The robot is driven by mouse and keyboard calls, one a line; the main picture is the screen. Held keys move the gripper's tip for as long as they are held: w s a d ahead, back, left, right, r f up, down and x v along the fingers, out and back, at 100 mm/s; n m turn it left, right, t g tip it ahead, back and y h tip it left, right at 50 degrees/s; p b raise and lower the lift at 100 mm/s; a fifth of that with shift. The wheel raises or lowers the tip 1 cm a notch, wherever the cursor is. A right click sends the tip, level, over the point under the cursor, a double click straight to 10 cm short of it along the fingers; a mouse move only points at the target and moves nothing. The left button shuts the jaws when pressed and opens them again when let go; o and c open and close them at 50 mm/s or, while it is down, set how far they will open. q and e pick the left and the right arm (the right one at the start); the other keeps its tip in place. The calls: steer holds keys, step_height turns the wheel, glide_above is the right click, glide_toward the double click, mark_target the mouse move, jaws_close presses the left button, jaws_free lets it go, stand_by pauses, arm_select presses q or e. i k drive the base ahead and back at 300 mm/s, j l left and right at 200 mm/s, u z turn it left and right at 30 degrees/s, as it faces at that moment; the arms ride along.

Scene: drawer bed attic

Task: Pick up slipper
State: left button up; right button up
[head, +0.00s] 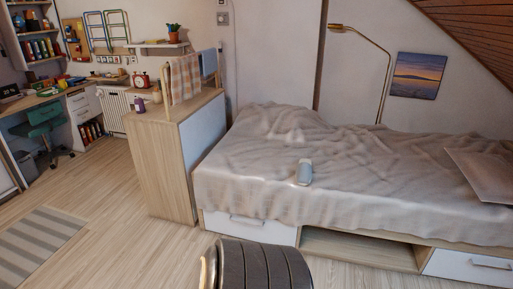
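A small pale blue-grey object that looks like the slipper (304,172) lies on the rumpled grey blanket of the bed (245,183), close to the bed's front edge. Its toe and heel ends are hard to tell apart at this size. No second slipper is visible. Neither of my grippers is in view.
White drawers (248,227) and an open compartment (358,246) are under the bed. A wooden cabinet (160,165) stands at the bed's left end. A dark ribbed rounded thing (262,266) is at the bottom centre. Wooden floor at left is clear around a striped rug (40,242).

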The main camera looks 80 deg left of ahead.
mark_target(304, 170)
steer(key=j+u, duration=0.1)
steer(key=u, duration=2.2)
